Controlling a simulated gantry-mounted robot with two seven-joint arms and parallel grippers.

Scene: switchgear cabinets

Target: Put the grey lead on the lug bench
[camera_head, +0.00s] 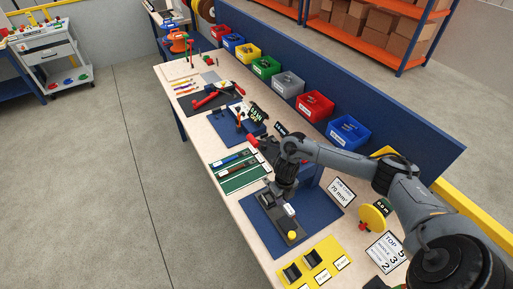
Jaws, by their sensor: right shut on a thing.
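My right gripper (284,192) reaches down over the near part of the workbench. It is shut, and what it holds is small and mostly hidden, seemingly the grey lead. A dark grey block-like fixture with a yellow knob, which looks like the lug bench (281,224), stands on a blue mat (315,209) right below the gripper. I cannot tell whether the held thing touches it. A green mat (246,178) with thin strips or leads lies just left of the gripper. My left gripper is not in view.
Several coloured bins, among them a blue one (347,132) and a red one (315,106), line the back edge. A yellow holder (314,263) with dark slots, a yellow disc (373,217) and white sign cards (341,192) stand near the fixture. Tools lie farther up the bench.

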